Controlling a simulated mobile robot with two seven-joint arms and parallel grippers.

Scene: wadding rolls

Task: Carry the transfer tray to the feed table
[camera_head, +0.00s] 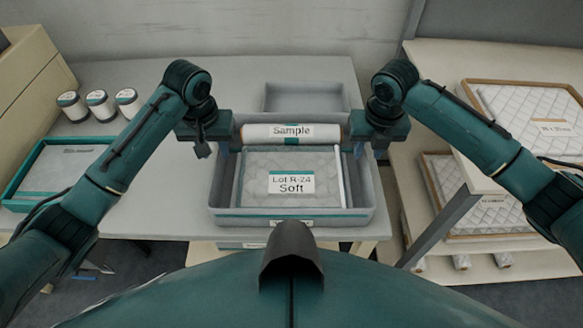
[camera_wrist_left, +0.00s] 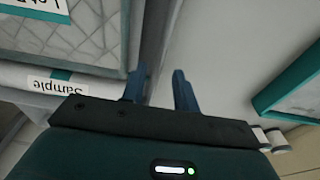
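The grey transfer tray (camera_head: 222,215) rests near the front edge of the grey table. It holds a quilted pad (camera_head: 262,165) labelled "Lot R-24 Soft" and a white roll (camera_head: 258,131) labelled "Sample". My left gripper (camera_head: 212,150) is at the tray's left wall. In the left wrist view its blue fingers (camera_wrist_left: 160,90) are apart, with the tray's wall (camera_wrist_left: 154,40) running toward the gap. I cannot tell whether they touch it. My right gripper (camera_head: 370,152) is at the right wall, its fingers seemingly apart. No label identifies the feed table.
A teal-rimmed tray (camera_head: 20,190) and several small rolls (camera_head: 98,105) stand on the left. An empty grey tray (camera_head: 305,88) lies behind the transfer tray. At right, a cream stand (camera_head: 440,60) holds quilted pads (camera_head: 530,115) in wooden frames, with a grey post (camera_head: 440,230) in front.

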